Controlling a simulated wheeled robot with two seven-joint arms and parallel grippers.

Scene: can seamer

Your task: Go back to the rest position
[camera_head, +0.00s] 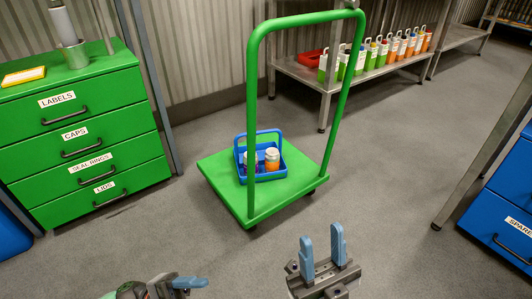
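My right gripper (322,249) is at the bottom centre-right, its two blue fingers apart with nothing between them. My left gripper (190,283) is at the bottom left of centre, seen from the side, so the gap between its fingers does not show clearly. Both are in front of a green trolley (215,172) and apart from it. A blue carry basket (283,172) with a handle stands on the trolley. It holds a jar with an orange lower part (272,160) and at least one more container beside it, partly hidden.
A green drawer cabinet (120,140) stands at the left, a blue cabinet (512,200) at the right. A metal bench (300,72) with a red tray (311,58) and several coloured bottles (372,55) is at the back. Grey floor (400,170) is clear right of the trolley.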

